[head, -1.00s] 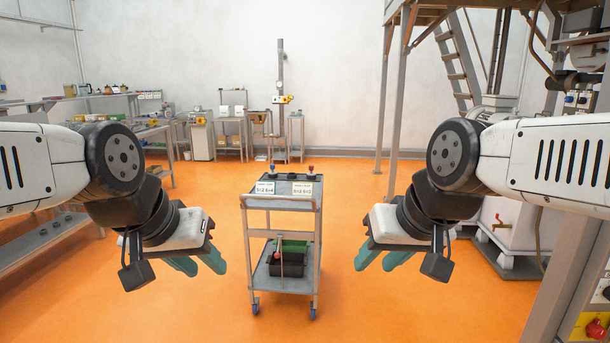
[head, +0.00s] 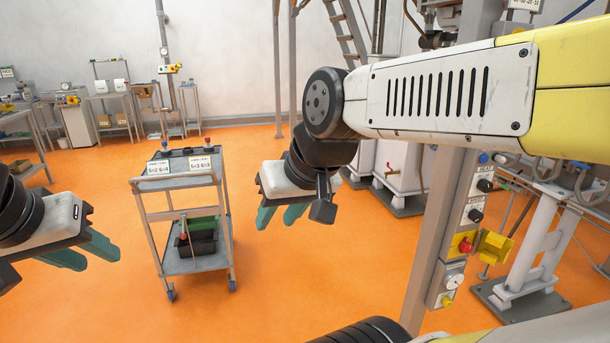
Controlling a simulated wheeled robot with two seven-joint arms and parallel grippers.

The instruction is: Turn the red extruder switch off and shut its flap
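The red switch (head: 466,245) is a round red knob on a yellow plate, low on a grey control post at the right in the head view. Its yellow flap (head: 494,247) stands open, swung out to the right of the knob. The knob's exact turn position is too small to tell. My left gripper (head: 84,252) is at the far left, open and empty. My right gripper (head: 281,214) is left of the post, open and empty, well apart from the switch and flap.
The post also carries black knobs (head: 475,215), a gauge (head: 454,281) and a small yellow button (head: 447,300). A grey trolley (head: 176,181) with a dark bin stands between my grippers. Workbenches line the far wall. Orange floor is clear around the trolley and before the post.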

